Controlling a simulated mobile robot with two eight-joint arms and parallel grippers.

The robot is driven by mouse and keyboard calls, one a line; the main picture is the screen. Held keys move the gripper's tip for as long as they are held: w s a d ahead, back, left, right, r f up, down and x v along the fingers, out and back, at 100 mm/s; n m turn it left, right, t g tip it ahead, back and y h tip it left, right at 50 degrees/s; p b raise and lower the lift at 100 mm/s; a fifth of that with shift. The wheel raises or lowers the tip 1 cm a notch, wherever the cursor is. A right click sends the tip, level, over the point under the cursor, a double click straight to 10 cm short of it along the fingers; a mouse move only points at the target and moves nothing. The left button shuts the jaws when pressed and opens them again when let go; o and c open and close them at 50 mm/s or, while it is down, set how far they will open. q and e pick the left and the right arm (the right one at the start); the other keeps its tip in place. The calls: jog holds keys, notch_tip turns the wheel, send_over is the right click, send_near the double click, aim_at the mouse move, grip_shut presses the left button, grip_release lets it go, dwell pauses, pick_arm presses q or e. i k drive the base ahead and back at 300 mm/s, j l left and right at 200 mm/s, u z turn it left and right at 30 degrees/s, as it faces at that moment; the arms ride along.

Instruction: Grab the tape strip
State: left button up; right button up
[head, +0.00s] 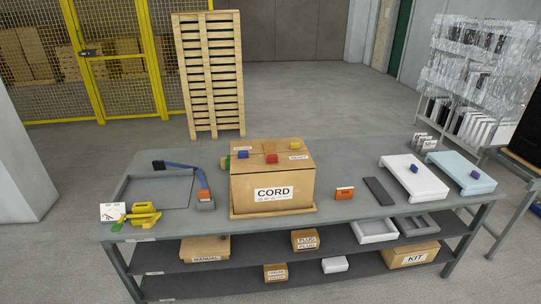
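I cannot tell for certain which thing is the tape strip. A tan-orange strip (269,146) lies on top of the brown carton marked CORD (249,194), with a red block (271,158) at its front end; it may be the tape strip. A flat dark grey strip (378,191) lies on the table right of the carton. A yellow tool (143,214), perhaps a tape dispenser, sits at the table's front left beside a white card (112,212). Neither of my grippers shows in the head view.
Blue and yellow blocks and small labels lie on the carton. An orange box (344,193), white tray (414,180) and pale blue tray (461,174) stand to its right. Blue-handled tools lie left.

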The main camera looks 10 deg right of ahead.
aim_at(272, 158)
jog(key=i+l, duration=0.2)
jog(key=i+l+u, duration=0.15)
jog(key=l, duration=0.25)
jog(key=i+l, duration=0.2)
jog(key=l, duration=0.15)
jog(key=i+l+u, duration=0.15)
jog(key=l, duration=0.2)
jog(key=i+l, duration=0.15)
jog(key=l, duration=0.2)
jog(key=i+l+u, duration=0.15)
jog(key=l, duration=0.2)
jog(key=i+l, duration=0.15)
jog(key=l, duration=0.2)
jog(key=u, duration=0.05)
